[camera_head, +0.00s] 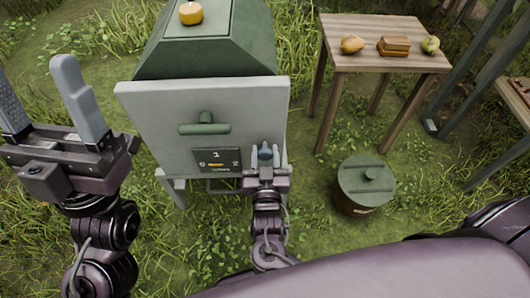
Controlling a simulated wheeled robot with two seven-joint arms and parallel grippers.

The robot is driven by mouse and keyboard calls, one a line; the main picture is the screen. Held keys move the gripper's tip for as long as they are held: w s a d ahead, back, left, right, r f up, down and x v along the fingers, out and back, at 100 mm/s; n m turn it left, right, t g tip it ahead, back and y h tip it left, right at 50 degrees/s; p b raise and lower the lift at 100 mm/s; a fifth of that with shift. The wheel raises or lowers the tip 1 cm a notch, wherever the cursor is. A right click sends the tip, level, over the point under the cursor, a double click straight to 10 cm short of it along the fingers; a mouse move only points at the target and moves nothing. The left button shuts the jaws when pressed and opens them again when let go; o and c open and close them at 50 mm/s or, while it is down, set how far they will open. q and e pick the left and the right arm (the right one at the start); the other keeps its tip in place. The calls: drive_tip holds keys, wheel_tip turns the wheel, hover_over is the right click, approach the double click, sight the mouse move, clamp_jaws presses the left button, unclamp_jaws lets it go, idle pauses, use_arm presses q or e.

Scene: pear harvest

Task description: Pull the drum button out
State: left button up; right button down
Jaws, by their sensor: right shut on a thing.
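A grey front panel (140,110) stands before a dark green drum-like housing (220,60). The panel bears a green T-shaped handle (206,127) and a small dark display (216,160) reading 1. The drum button, a small blue-grey knob (265,151), is at the panel's lower right. My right gripper (266,160) is at the panel, shut on the button with a finger on either side; how far the button stands out cannot be told. My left gripper (48,102) is raised at the left, open and empty, apart from the panel.
A yellow-orange fruit (191,13) sits on top of the housing. A wooden table (370,27) at right holds a pear (352,44), a brown block-like item (394,46) and a green fruit (430,45). A lidded green bin (365,188) stands on the grass, right of my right gripper.

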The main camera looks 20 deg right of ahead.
sight(265, 158)
drive_tip(key=p+v, duration=0.1)
drive_tip(key=v, duration=0.2)
drive_tip(key=shift+p, duration=0.3)
drive_tip(key=shift+a+f, duration=0.1)
use_arm(q)
drive_tip(key=w+d+f+n+g+y, duration=0.2)
drive_tip(key=w+f+g+y, duration=0.3)
drive_tip(key=w+f, duration=0.3)
drive_tip(key=shift+w+d+f+y, duration=0.25)
drive_tip(key=shift+w+d+y, duration=0.05)
drive_tip(key=shift+d, duration=0.5)
use_arm(e)
drive_tip(key=shift+s, duration=0.1)
drive_tip(key=c, duration=1.2)
unclamp_jaws()
drive_tip(key=shift+c, duration=0.2)
drive_tip(key=o, duration=0.3)
drive_tip(key=shift+s, duration=0.1)
use_arm(q)
drive_tip(key=shift+s+r, duration=0.1)
drive_tip(key=shift+s, duration=0.1)
